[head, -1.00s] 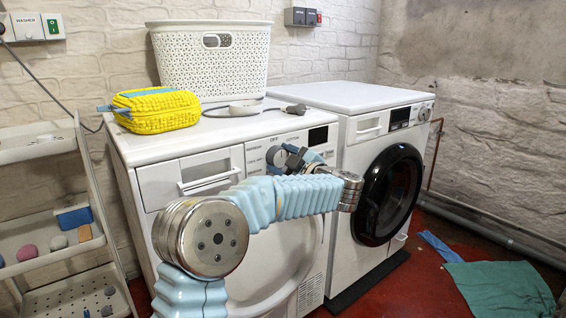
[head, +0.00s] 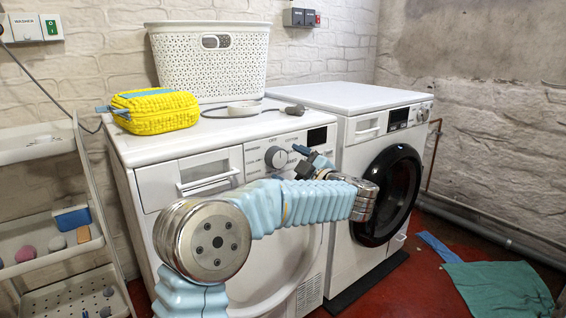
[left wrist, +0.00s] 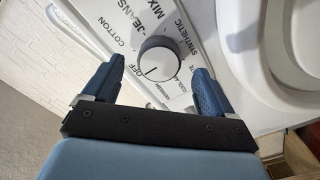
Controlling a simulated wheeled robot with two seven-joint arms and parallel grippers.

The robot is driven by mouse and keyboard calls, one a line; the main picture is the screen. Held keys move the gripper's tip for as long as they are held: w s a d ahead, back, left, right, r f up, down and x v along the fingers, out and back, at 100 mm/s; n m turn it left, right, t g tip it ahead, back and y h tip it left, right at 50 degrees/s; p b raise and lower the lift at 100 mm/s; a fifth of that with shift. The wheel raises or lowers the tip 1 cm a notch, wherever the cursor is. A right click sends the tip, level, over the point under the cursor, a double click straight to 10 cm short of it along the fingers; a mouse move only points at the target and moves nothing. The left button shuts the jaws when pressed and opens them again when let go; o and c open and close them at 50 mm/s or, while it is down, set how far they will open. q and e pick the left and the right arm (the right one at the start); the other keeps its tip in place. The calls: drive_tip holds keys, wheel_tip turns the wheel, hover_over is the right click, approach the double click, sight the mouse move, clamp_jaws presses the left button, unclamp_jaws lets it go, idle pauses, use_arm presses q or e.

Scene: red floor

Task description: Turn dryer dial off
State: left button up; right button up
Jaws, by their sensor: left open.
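The dial (head: 276,157) is a round grey knob with a white rim on the front panel of the left white machine (head: 160,185). In the left wrist view, the dial (left wrist: 158,58) is ringed by printed labels such as COTTON, JEANS, MIX, SYNTHETIC and OFF. Its dark pointer line aims down and left, close to the OFF label. My left gripper (head: 307,158) is open and empty, to the right of the dial in the head view and apart from it. In the left wrist view, its two blue fingers (left wrist: 160,72) appear on either side of the dial.
A white basket (head: 210,70), a yellow knitted pouch (head: 155,110) and a corded grey item stand on the left machine. A second machine (head: 370,125) with a black round door is to the right. A shelf cart (head: 60,250) is at left. Cloths lie on the red floor.

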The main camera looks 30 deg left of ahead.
use_arm(q)
drive_tip(key=v, duration=1)
